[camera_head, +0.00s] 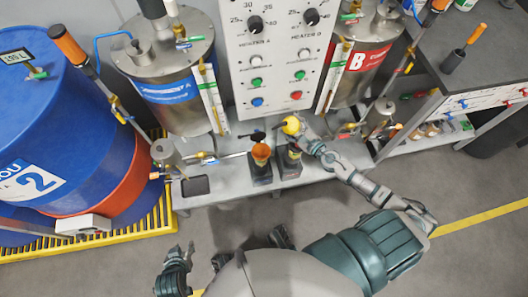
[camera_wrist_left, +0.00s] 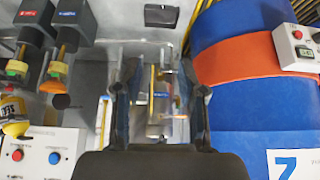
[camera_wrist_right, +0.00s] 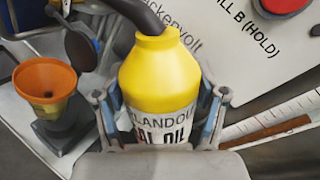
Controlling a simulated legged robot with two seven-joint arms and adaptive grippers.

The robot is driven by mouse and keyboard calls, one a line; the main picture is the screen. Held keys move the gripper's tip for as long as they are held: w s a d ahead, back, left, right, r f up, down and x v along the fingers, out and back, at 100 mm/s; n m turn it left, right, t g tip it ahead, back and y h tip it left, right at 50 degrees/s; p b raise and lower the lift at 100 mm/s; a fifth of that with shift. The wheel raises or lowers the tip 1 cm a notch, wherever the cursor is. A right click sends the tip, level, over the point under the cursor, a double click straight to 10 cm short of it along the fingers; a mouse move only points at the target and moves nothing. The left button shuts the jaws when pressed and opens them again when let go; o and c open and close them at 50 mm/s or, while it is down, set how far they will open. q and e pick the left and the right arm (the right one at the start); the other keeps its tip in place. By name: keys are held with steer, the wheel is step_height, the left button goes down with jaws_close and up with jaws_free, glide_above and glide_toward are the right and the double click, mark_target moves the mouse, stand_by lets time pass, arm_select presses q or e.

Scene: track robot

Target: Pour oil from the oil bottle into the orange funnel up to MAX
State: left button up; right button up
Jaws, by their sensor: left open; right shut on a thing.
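The oil bottle (camera_wrist_right: 165,75) is yellow with a white label and a dark curved spout at its top. In the right wrist view it stands between the fingers of my right gripper (camera_wrist_right: 158,115), which is shut on it. It also shows in the head view as a yellow shape (camera_head: 291,125); I cannot tell whether it touches the bench. The orange funnel (camera_head: 261,152) sits on a dark unit, left of and nearer than the bottle. It also shows in the right wrist view (camera_wrist_right: 45,80). The oil level is not visible. My left gripper (camera_head: 173,268) is open and empty at lower left.
A grey bench (camera_head: 228,186) carries the units, below a control panel (camera_head: 280,60). Metal tanks A (camera_head: 165,85) and B (camera_head: 362,75) flank the panel. A blue drum (camera_head: 60,110) stands left. A dark-topped table (camera_head: 480,45) stands right. The nearer floor is largely open.

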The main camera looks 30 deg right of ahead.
mark_target(290, 131)
steer(key=shift+a+n+p, duration=0.2)
steer(key=shift+n+p, duration=0.25)
steer(key=shift+n, duration=0.05)
steer(key=shift+f, duration=0.1)
steer(key=shift+f+n+h+p, duration=0.15)
steer(key=shift+n+h+p, duration=0.15)
steer(key=shift+n+p, duration=0.15)
arm_select(q)
steer(key=s+a+f+g+y, duration=0.1)
steer(key=s+a+f+g, duration=0.1)
steer(key=s, duration=0.4)
steer(key=shift+s+f+g, duration=0.15)
steer(key=shift+f+g, duration=0.55)
steer(key=shift+g, duration=0.3)
arm_select(e)
steer(key=shift+f, duration=0.25)
arm_select(q)
steer(key=shift+f, duration=0.3)
arm_select(e)
steer(key=shift+f+n+h, duration=0.3)
steer(key=shift+f+n, duration=0.4)
steer(key=shift+n, duration=0.05)
arm_select(q)
steer(key=shift+f+p, duration=0.1)
steer(key=shift+p, duration=0.2)
arm_select(e)
steer(key=shift+f+g, duration=0.1)
steer(key=shift+g, duration=0.2)
